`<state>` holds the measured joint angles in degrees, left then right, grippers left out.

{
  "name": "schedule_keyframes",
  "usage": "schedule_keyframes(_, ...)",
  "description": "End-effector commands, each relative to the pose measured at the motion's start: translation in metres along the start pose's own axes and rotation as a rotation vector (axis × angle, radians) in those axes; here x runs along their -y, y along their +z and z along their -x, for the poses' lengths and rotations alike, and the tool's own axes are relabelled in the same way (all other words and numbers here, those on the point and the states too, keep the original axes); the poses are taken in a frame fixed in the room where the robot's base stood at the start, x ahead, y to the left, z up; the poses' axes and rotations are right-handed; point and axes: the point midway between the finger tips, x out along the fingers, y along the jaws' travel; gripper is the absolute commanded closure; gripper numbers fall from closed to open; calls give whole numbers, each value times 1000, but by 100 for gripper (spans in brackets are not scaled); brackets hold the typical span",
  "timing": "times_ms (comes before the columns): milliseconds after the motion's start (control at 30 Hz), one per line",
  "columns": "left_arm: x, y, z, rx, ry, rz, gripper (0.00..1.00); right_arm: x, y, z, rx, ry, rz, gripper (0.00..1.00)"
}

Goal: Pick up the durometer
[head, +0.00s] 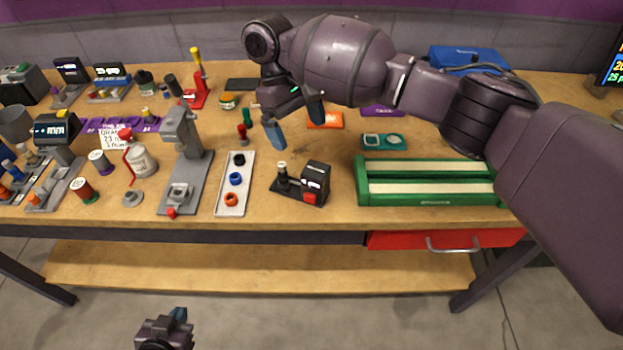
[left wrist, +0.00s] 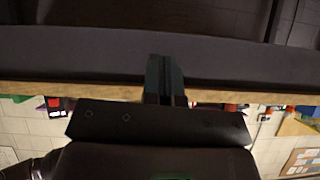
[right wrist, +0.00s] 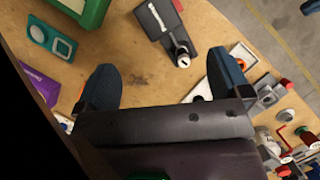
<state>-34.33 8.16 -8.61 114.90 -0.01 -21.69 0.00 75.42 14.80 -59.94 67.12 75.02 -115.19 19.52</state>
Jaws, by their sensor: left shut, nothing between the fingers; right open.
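I cannot tell for certain which item is the durometer. One candidate is a small teal device (head: 384,141) with a pale square and a round face, lying flat behind the green tray; it also shows in the right wrist view (right wrist: 52,38). Another is a black device with a red block (head: 312,184) and a short post, at the table's front; it also shows in the right wrist view (right wrist: 164,22). My right gripper (head: 295,120) is open and empty above the table, left of the teal device. My left gripper (head: 178,315) is shut and empty, low in front of the table.
A green tray (head: 430,198) stands at the front right. A white tray (head: 233,207) with black, blue and orange rings and a grey stand (head: 194,195) are at centre left. An orange item (head: 325,120) lies near the right gripper. Bare tabletop lies behind the black device.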

Motion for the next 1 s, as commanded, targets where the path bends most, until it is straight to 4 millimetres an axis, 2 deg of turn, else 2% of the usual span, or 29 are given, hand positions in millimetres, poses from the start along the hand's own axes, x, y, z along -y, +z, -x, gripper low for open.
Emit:
schedule_keyframes(33,0,6,0,10,0,0,100,0,-1,-11,3,-4,1,5)
schedule_keyframes(100,0,9,0,14,0,1,100,0,-1,-19,2,-3,0,5)
schedule_keyframes(433,-2,-2,-7,-11,4,-3,100,-1,1,-36,1,-1,-1,5)
schedule_keyframes(733,-2,2,-11,-9,6,-6,100,0,4,-76,1,-2,0,5)
schedule_keyframes(1000,-2,-2,-10,-15,6,-7,100,0,5,-80,-1,0,-1,5)
